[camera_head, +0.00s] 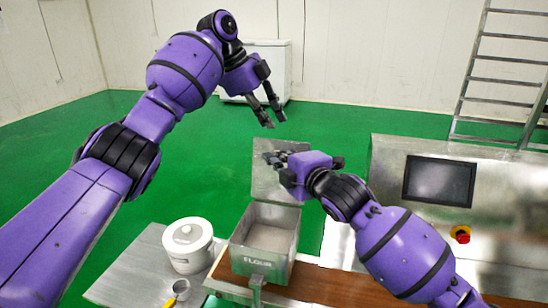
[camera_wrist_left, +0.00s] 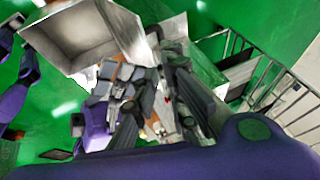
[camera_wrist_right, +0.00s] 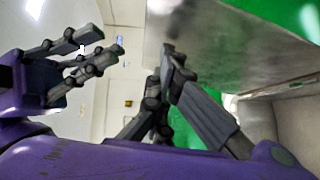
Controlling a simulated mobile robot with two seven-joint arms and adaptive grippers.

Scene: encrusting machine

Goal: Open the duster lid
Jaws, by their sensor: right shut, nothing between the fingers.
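My left gripper (camera_head: 275,118) is open and empty, higher and behind the lid's top. Its parted fingers (camera_wrist_right: 103,43) also show in the right wrist view.
A brown work surface (camera_head: 335,287) lies to the right. A metal machine with a dark screen (camera_head: 440,181) and red button stands beyond my right arm.

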